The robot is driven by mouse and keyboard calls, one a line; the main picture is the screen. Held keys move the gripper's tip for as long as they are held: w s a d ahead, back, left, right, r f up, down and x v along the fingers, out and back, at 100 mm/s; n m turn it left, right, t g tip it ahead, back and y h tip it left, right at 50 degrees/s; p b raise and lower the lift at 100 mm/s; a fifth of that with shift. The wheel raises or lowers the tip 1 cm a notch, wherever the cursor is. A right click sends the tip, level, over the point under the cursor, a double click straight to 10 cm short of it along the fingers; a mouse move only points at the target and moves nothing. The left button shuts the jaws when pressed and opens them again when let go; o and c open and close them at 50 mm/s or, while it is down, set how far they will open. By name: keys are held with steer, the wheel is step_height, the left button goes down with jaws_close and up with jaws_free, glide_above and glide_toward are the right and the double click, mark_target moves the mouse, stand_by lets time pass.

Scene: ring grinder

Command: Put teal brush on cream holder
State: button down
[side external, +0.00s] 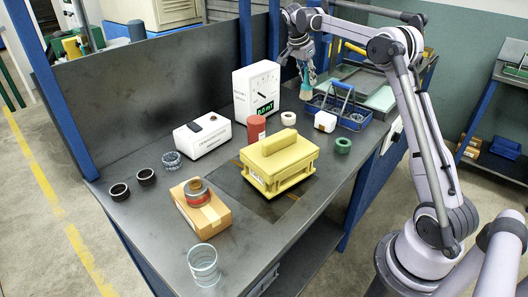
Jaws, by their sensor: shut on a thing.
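My gripper (307,68) points down above the back right of the bench and is shut on the teal brush (306,90). The brush hangs below the fingers, apart from the bench top, just left of the blue wire caddy. Its upper part is hidden by the fingers. I cannot tell for sure which thing is the cream holder. A small cream ring-shaped piece (288,118) lies below and left of the brush, and a small off-white block (325,121) sits to its lower right.
The blue caddy (353,121) stands close right of the brush. A white meter box (257,92), a red cylinder (256,128), a large yellow case (279,165) and a green roll (343,146) stand nearby.

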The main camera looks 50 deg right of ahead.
steer(key=shift+w+a+f, duration=0.5)
steer(key=shift+w+f, duration=0.35)
steer(key=shift+f, duration=0.4)
steer(key=shift+w+a+f, duration=0.45)
steer(key=shift+w+f, duration=0.4)
steer(key=shift+f, duration=0.45)
steer(key=shift+w+a+f, duration=0.5)
steer(key=shift+w+f, duration=0.35)
steer(key=shift+f, duration=0.4)
steer(key=shift+f, duration=0.1)
steer(key=c, duration=1.1)
jaws_free()
